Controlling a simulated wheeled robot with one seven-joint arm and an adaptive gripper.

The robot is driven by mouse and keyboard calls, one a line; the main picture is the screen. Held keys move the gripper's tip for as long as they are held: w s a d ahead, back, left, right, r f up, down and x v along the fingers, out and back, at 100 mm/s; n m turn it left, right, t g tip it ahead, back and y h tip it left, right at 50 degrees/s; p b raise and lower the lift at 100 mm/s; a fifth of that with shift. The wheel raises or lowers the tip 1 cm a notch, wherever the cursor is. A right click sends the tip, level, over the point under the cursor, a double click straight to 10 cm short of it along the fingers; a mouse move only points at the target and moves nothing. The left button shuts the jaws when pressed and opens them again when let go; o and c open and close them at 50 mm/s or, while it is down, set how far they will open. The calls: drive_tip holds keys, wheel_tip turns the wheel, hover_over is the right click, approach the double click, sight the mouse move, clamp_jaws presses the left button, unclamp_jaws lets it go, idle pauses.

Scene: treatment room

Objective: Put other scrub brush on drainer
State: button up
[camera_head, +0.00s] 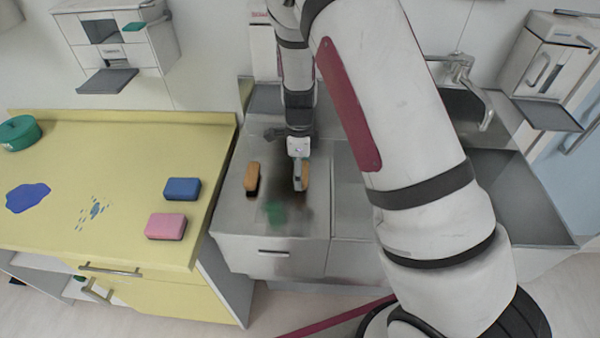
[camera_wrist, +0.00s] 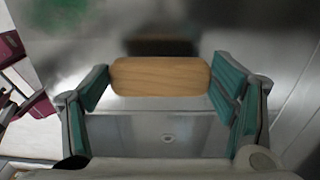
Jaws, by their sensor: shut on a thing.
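A scrub brush with a light wooden back (camera_wrist: 160,76) is held lengthwise between the two green-padded fingers of my gripper (camera_wrist: 165,88) in the wrist view. In the head view my gripper (camera_head: 299,180) points down over the steel counter (camera_head: 232,222), and the held brush (camera_head: 306,174) shows partly behind it. Whether its bristles touch the steel cannot be told. Another wooden scrub brush (camera_head: 252,179) stands on the steel to the left, apart from my gripper. I cannot tell for sure which steel part is the drainer.
Dark soiling and a green smear (camera_head: 276,213) mark the steel. A yellow counter (camera_head: 120,150) at left bears a blue sponge (camera_head: 182,189), a pink sponge (camera_head: 166,226), and a blue spill (camera_head: 27,197). The sink tap (camera_head: 458,68) is at right; my arm hides much there.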

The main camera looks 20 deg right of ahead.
drive_tip(key=shift+f, duration=0.8)
drive_tip(key=shift+f, duration=0.1)
drive_tip(key=o, duration=1.2)
drive_tip(key=shift+c, duration=0.2)
drive_tip(key=shift+r+b, duration=0.35)
drive_tip(key=shift+r, duration=3.55)
drive_tip(key=shift+s, duration=0.1)
